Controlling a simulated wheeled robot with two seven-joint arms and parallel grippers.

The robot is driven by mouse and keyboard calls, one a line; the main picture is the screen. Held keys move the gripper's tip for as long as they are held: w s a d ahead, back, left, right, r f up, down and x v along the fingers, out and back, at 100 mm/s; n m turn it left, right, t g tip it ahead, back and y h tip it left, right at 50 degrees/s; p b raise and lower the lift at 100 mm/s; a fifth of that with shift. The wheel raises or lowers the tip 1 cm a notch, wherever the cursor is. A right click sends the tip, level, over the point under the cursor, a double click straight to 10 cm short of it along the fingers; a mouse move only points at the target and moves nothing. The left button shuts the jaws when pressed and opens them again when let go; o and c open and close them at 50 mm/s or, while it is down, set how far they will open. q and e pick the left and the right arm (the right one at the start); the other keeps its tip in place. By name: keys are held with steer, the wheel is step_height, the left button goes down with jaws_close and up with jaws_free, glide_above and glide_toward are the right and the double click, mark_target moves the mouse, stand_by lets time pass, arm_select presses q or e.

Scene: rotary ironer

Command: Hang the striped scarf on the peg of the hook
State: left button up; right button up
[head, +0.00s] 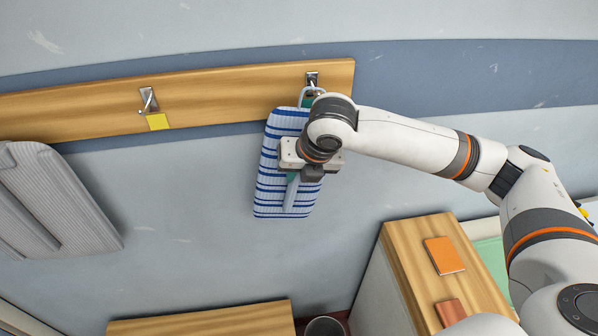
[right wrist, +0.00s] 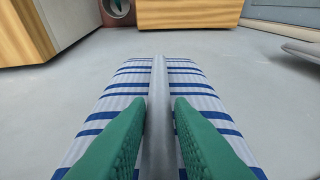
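The striped scarf (head: 270,190), white with blue stripes, hangs flat below the right end of a wooden rail. A pale raised strip runs down its middle. A pale loop (head: 303,93) at its top is at the metal hook (head: 312,77); I cannot tell whether it is over the peg. My right gripper (head: 296,176) is at the scarf's front. In the right wrist view its green fingers (right wrist: 160,115) close on the raised strip, with the striped scarf (right wrist: 205,102) spreading to both sides. My arm hides part of the scarf's upper right. My left gripper is not in view.
The wooden rail (head: 225,95) carries another hook (head: 148,97) with a yellow tag (head: 158,121). A grey ribbed cloth (head: 60,205) is at the left. A wooden-topped cabinet (head: 405,255) with an orange book (head: 444,255) stands at lower right. A dark bin (head: 325,327) is below.

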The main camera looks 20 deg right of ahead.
steer(key=o, duration=0.4)
